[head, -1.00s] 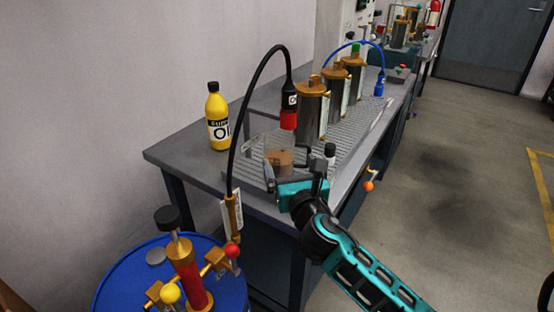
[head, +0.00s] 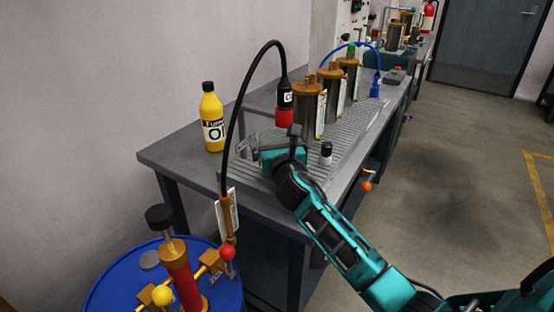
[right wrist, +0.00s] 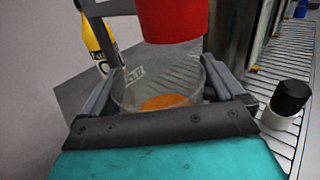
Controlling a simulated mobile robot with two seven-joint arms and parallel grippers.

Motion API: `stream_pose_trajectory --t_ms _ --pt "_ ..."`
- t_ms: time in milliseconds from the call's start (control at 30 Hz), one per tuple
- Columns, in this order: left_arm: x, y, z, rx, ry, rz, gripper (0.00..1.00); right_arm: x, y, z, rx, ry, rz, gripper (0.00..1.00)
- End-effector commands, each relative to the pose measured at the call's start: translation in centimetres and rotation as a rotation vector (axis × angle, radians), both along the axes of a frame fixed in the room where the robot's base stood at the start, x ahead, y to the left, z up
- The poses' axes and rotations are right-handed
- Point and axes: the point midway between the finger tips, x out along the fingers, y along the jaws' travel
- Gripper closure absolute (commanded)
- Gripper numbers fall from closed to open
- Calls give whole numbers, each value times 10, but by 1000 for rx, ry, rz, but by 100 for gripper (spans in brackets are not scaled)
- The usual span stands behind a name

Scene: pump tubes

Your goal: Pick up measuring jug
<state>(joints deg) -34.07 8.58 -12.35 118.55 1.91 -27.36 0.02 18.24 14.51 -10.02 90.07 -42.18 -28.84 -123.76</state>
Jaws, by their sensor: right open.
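The measuring jug (right wrist: 158,92) is a clear round vessel with markings and some orange-brown liquid at the bottom. It stands between the two fingers of my right gripper (right wrist: 161,72) in the right wrist view. The fingers are open, one on each side of it; I cannot tell if either touches. My left gripper is not in view.
A hose end with a red tip (head: 285,117) hangs just above the jug. A small white bottle with a black cap (head: 326,154) stands right of the gripper. A yellow oil bottle (head: 212,118) and several metal cylinders (head: 308,108) stand on the bench.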

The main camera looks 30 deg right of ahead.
Motion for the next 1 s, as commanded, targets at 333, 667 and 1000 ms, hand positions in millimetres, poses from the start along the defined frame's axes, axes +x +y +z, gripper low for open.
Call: stream_pose_trajectory --t_ms 333,667,1000 --pt "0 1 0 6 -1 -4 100 0 0 0 0 0 0 23" --pt "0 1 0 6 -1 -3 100 -1 0 0 0 0 0 47" --pt "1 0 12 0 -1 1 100 0 0 19 -4 -3 0 47"
